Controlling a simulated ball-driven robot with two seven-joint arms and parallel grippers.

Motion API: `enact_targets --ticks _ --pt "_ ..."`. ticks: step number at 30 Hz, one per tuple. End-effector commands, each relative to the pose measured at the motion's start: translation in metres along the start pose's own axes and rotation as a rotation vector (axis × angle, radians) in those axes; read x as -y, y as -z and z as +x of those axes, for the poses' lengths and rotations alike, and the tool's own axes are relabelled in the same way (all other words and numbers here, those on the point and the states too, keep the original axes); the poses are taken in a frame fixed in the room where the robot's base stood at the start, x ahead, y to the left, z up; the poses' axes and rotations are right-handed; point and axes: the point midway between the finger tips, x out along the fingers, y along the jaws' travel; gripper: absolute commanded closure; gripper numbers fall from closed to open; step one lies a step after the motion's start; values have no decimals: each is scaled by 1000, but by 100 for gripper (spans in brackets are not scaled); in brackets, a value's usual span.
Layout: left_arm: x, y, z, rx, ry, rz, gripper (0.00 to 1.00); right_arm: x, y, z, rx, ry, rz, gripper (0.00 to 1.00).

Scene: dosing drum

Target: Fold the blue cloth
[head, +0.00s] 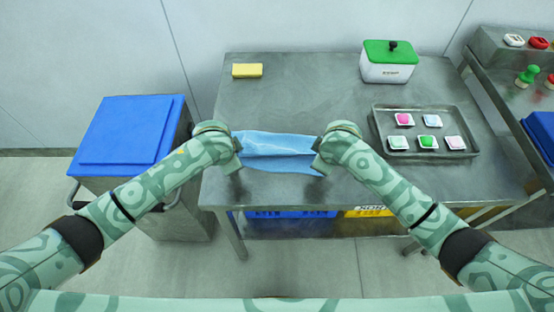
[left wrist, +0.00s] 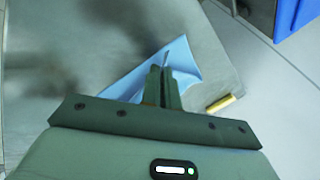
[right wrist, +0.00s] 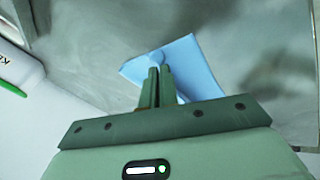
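The light blue cloth (head: 278,150) lies near the front of the steel table, stretched between my two grippers, with creases running across it. My left gripper (head: 236,160) is at the cloth's left end. In the left wrist view its fingers (left wrist: 162,82) are together with cloth (left wrist: 185,58) around the tips. My right gripper (head: 320,160) is at the right end. In the right wrist view its fingers (right wrist: 157,80) are together on the cloth (right wrist: 190,65), which bunches up at the tips. The grippers hide the cloth's side edges in the head view.
A yellow sponge (head: 247,71) lies at the back left of the table (head: 310,80). A white box with a green lid (head: 388,62) stands at the back right. A tray (head: 424,109) with several small dishes is at the right. A blue-lidded bin (head: 128,130) stands left of the table.

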Motion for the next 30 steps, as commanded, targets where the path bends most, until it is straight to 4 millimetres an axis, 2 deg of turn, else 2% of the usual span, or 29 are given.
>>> enact_targets --ticks 2,12,16,17,27,30 --pt "-2 -5 8 -2 20 -2 100 2 -5 8 -3 -20 3 100" --pt "-1 -5 7 -13 37 -4 100 1 -4 7 -13 -37 5 100" --pt "-2 -4 7 -14 36 -4 61 2 -4 7 -15 -36 5 62" --pt "-2 -4 7 -15 35 -4 60 2 -4 7 -15 -35 5 60" --pt "-5 -2 7 -18 30 -4 60 5 -4 8 -15 -29 4 60" --pt "-5 -2 0 -19 29 -4 60 5 -3 0 -17 -29 5 60"
